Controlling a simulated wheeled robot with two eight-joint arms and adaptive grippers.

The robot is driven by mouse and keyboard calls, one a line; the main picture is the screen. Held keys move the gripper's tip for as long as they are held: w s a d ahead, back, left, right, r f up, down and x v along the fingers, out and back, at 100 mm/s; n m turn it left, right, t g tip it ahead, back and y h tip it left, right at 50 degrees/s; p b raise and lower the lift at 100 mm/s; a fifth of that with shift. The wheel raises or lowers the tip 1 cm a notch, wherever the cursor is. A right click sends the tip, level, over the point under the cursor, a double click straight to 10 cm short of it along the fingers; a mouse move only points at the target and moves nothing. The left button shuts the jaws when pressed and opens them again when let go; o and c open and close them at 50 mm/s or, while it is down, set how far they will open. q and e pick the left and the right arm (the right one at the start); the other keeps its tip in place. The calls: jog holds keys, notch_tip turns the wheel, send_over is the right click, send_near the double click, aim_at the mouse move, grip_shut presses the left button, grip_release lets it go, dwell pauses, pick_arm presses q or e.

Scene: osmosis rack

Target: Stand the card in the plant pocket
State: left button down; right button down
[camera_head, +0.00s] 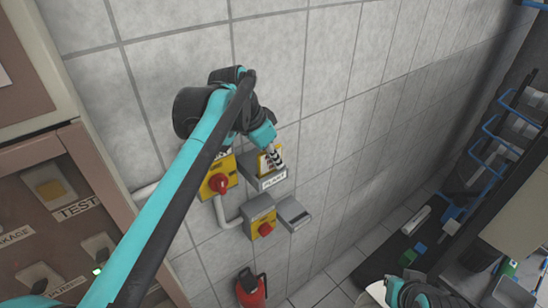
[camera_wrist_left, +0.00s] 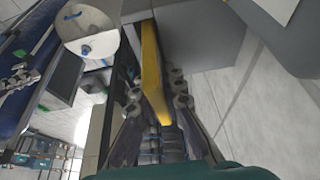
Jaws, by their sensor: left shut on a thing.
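The yellow card (camera_head: 264,164) is upright at the grey wall pocket labelled PLANT (camera_head: 250,172). My left gripper (camera_head: 274,158) is shut on the card, at the pocket's mouth. In the left wrist view the card (camera_wrist_left: 152,70) shows edge-on between the fingers (camera_wrist_left: 158,108), beside the grey pocket wall (camera_wrist_left: 195,40). The card's lower part is at or behind the pocket's front; how deep it sits I cannot tell. Part of my right arm (camera_head: 415,292) shows at the lower right; its fingers are not clear.
A yellow box with a red knob (camera_head: 218,183) is just left of the pocket. Below are another yellow switch box (camera_head: 262,225) and a second grey pocket (camera_head: 294,213). A red extinguisher (camera_head: 251,288) hangs lower. A cabinet (camera_head: 60,190) stands at left.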

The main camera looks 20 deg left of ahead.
pick_arm(q)
jog(key=shift+s, duration=0.1)
jog(key=shift+f, duration=0.15)
jog(key=c, duration=1.6)
grip_release()
jog(key=shift+r, duration=0.25)
jog(key=v, duration=1.2)
